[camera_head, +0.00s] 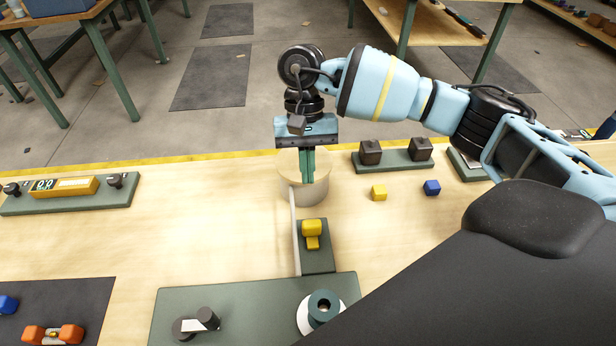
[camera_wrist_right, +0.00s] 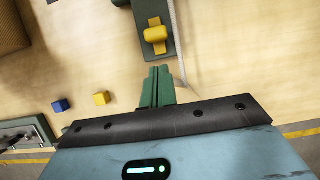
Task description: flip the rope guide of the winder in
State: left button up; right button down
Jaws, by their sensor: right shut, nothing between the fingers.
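The winder's dark green base (camera_head: 250,290) lies at the front centre, with a dark crank (camera_head: 195,323) on its left and a pale-rimmed spool (camera_head: 322,308) on its right. A yellow rope guide (camera_head: 312,229) sits on a small green block behind the base; it also shows in the wrist view (camera_wrist_right: 155,34). A pale rope (camera_head: 295,240) runs just beside the guide, on its left in the head view. My right gripper (camera_head: 308,180) points down, shut and empty, behind the guide and apart from it. My left gripper is out of view.
A pale round post (camera_head: 289,190) stands behind my right fingers. A yellow cube (camera_head: 379,192) and a blue cube (camera_head: 432,187) lie to the right, before a green plate with two dark blocks (camera_head: 394,163). A panel with a display (camera_head: 65,187) is at left. The tabletop between is clear.

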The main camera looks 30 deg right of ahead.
aim_at(311, 227)
jog(key=p+x, duration=0.1)
jog(key=x, duration=0.6)
jog(key=shift+s+f, duration=0.1)
jog(key=shift+f, duration=0.15)
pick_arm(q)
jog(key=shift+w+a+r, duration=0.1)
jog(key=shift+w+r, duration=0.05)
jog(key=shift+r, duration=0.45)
pick_arm(e)
jog(key=shift+s+a+f, duration=0.1)
jog(key=shift+f, duration=0.25)
